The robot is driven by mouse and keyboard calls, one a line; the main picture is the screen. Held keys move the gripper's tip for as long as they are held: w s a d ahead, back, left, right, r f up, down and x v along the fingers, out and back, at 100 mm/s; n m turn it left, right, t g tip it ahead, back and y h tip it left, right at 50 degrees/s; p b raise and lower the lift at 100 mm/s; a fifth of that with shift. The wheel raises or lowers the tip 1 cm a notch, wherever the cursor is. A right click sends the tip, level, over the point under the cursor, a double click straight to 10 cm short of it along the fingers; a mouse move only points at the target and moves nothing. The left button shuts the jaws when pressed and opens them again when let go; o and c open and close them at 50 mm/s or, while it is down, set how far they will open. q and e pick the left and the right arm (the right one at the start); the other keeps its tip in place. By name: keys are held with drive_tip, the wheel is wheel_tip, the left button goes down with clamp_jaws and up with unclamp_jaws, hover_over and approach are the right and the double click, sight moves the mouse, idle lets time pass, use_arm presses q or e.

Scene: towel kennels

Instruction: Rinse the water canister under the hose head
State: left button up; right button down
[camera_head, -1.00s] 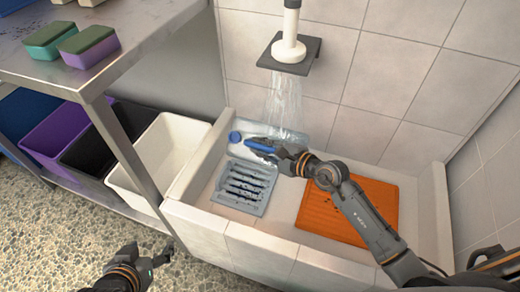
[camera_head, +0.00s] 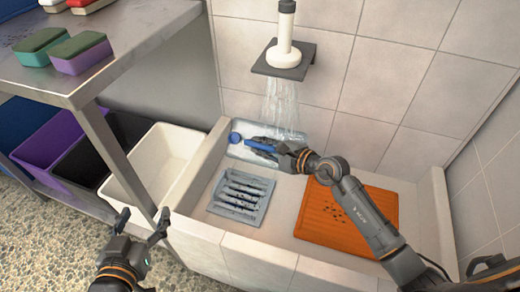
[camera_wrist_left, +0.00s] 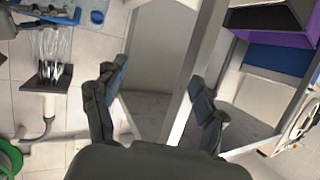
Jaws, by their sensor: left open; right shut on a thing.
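The water canister (camera_head: 238,148), pale blue and clear with a blue cap and blue handle, lies in the wash basin (camera_head: 205,262) by its back wall. My right gripper (camera_head: 268,148) is shut on its handle and hides part of it. The white hose head (camera_head: 284,52) hangs in a dark bracket above, and water streams down onto the canister's right part. My left gripper (camera_head: 143,220) is open and empty, low outside the basin at the left. In the left wrist view, the canister (camera_wrist_left: 88,12) shows in part at the top left.
An orange mat (camera_head: 375,203) with dark specks and a grey slotted rack (camera_head: 242,195) lie in the basin. A metal table (camera_head: 130,45) with sponges stands at the left. Under it are a white bin (camera_head: 165,160), a black one and a purple one (camera_head: 50,145).

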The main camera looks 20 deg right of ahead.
sight(251, 131)
drive_tip(key=shift+w+d+b, duration=0.45)
drive_tip(key=shift+w+d, duration=0.05)
drive_tip(key=shift+w, duration=0.2)
drive_tip(key=shift+w+d+b, duration=0.3)
drive_tip(key=shift+w+b, duration=0.1)
drive_tip(key=shift+w, duration=0.1)
use_arm(q)
wheel_tip(251, 131, up, 12)
drive_tip(key=w+d+t+h, duration=0.1)
drive_tip(key=d+t+h, duration=0.1)
drive_tip(key=t, duration=0.5)
drive_tip(key=shift+f+b, duration=0.2)
drive_tip(key=shift+b, duration=0.25)
use_arm(e)
drive_tip(key=shift+w+d+r, duration=0.1)
drive_tip(key=shift+w+d, duration=0.3)
drive_tip(key=shift+w, duration=0.2)
